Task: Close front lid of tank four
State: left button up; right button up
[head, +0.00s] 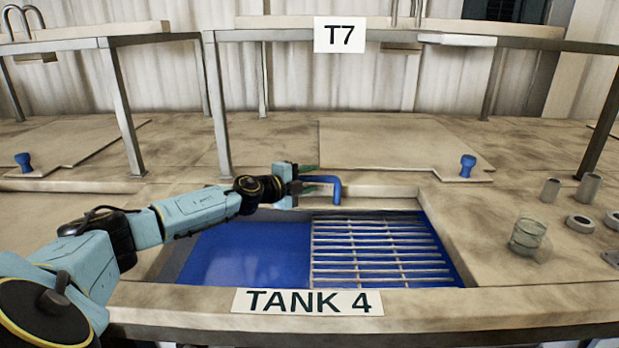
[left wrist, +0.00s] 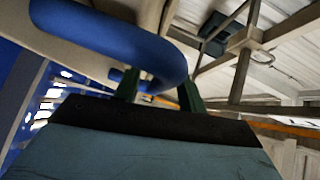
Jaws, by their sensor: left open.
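Tank four's basin (head: 250,255) is open at the front, with blue inside and a slatted rack (head: 375,250) on its right side. A bent blue handle (head: 336,190) stands at the back edge of the opening. My left gripper (head: 313,178) is open at this handle, its green fingers pointing right. In the left wrist view the curved blue handle (left wrist: 110,38) passes close over the fingers (left wrist: 160,92); I cannot tell whether they touch. The front lid's panel is not clearly visible. My right gripper is not in view.
A flat panel (head: 400,143) with a blue knob (head: 467,166) lies behind the opening. A glass jar (head: 527,236) and several grey rings and cups stand at the right. A raised metal frame (head: 222,110) with a T7 sign (head: 339,35) stands behind.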

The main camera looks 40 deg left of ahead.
pick_arm(q)
jog(key=shift+w, duration=0.25)
jog(key=shift+c, duration=0.3)
grip_shut()
jog(key=shift+d, duration=0.1)
